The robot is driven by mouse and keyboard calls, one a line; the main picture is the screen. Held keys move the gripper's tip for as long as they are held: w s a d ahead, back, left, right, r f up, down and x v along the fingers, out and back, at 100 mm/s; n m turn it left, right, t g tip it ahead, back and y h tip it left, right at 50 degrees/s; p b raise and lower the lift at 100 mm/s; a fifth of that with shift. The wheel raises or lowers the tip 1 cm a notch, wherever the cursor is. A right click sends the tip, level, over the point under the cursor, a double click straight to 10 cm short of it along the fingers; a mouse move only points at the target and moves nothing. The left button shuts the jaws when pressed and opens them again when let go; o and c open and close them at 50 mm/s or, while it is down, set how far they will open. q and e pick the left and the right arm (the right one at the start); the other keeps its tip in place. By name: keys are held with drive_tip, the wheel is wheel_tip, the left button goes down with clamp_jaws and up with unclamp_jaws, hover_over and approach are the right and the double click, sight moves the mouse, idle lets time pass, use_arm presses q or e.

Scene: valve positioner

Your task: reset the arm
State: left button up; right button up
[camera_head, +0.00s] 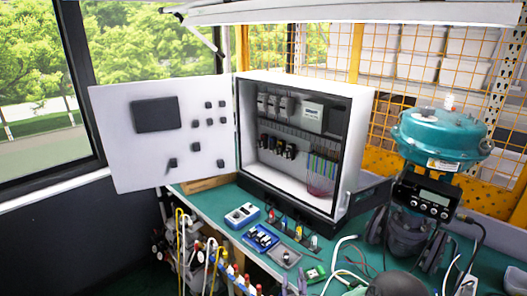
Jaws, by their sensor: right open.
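My right gripper (293,284) shows only in part at the bottom edge of the head view, right of the middle. Its two grey fingertips point up and stand apart, with nothing seen between them. A dark rounded part of what looks like my right arm shows at the bottom edge, further right. My left gripper is out of view. The valve positioner (430,200), a black box with a display, sits under a teal actuator (440,133) at the right.
A white control cabinet (355,110) stands open on the bench, its door (115,150) swung left. Small parts lie before it, including a blue tray (261,238) and a grey tray (283,256). Loose cables (345,262) cross the bench. Pipes with coloured fittings (215,260) stand in front.

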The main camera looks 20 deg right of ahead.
drive_tip(key=s+a+f+n+g+y, duration=0.1)
drive_tip(key=s+a+f+g+y, duration=0.1)
drive_tip(key=a+f+g+y, duration=0.5)
drive_tip(key=s+a+f+n+g, duration=0.1)
drive_tip(key=a+f, duration=0.5)
drive_tip(key=f, duration=0.5)
drive_tip(key=s+a+f+g+y, duration=0.2)
drive_tip(key=s+a+f+g, duration=0.2)
drive_tip(key=s, duration=0.4)
drive_tip(key=s+a+f+g+y, duration=0.1)
drive_tip(key=s+a+f+g, duration=0.3)
drive_tip(key=s, duration=0.4)
drive_tip(key=shift+s+a+f+y, duration=0.4)
drive_tip(key=shift+a+f, duration=0.2)
drive_tip(key=shift+a, duration=0.5)
drive_tip(key=shift+w, duration=0.1)
